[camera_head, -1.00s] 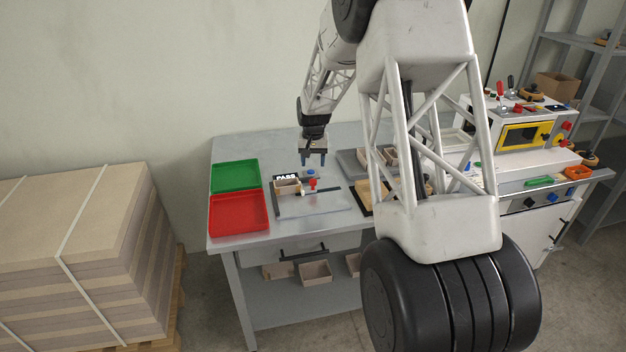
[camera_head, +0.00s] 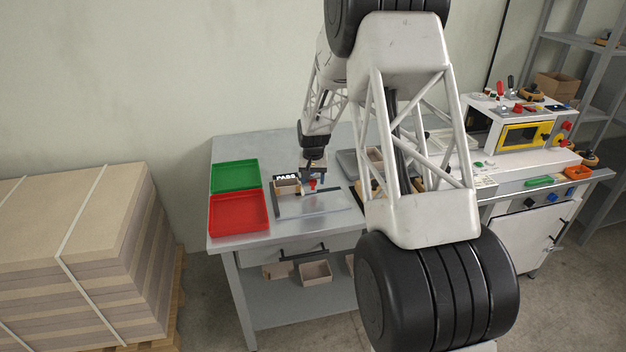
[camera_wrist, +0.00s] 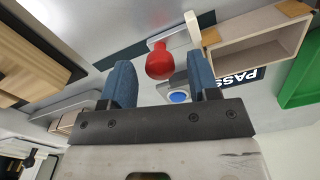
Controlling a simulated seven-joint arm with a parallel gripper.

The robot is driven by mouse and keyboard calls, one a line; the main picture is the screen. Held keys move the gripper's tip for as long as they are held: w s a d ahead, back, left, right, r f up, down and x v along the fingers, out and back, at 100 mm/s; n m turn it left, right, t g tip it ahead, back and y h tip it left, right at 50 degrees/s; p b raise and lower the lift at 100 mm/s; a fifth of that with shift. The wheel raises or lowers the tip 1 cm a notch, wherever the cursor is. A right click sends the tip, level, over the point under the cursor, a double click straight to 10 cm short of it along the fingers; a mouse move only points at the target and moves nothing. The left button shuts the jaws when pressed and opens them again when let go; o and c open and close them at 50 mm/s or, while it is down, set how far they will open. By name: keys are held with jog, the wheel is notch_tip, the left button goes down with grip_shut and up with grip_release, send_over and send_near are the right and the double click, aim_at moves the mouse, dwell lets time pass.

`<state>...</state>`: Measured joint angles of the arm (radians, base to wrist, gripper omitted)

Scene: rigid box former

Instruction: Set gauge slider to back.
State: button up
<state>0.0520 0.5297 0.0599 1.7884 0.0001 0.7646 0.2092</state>
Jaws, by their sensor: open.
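The gauge slider shows a red knob (camera_head: 313,184) on the gauge plate, close to a small open wooden box (camera_head: 287,187). In the wrist view the red knob (camera_wrist: 159,61) stands on a pale block beside a dark strip (camera_wrist: 135,52). My gripper (camera_head: 313,180) is low over the gauge, just at the knob in the head view. In the wrist view its blue fingertips (camera_wrist: 159,82) are apart, with the knob ahead of the gap between them. Whether a finger touches the knob cannot be told. A blue button (camera_wrist: 179,97) shows between the fingers.
A black PASS sign (camera_head: 285,177) stands behind the wooden box. A green tray (camera_head: 236,163) and a red tray (camera_head: 268,211) lie to the left on the table. A yellow-framed machine (camera_head: 523,137) stands at right. Some bare tabletop (camera_head: 262,148) lies behind the gauge.

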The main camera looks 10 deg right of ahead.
jog(key=shift+f, duration=0.2)
grip_shut()
jog(key=shift+d, duration=4.6)
grip_release()
jog(key=shift+r, duration=0.1)
notch_tip(320, 180, up, 8)
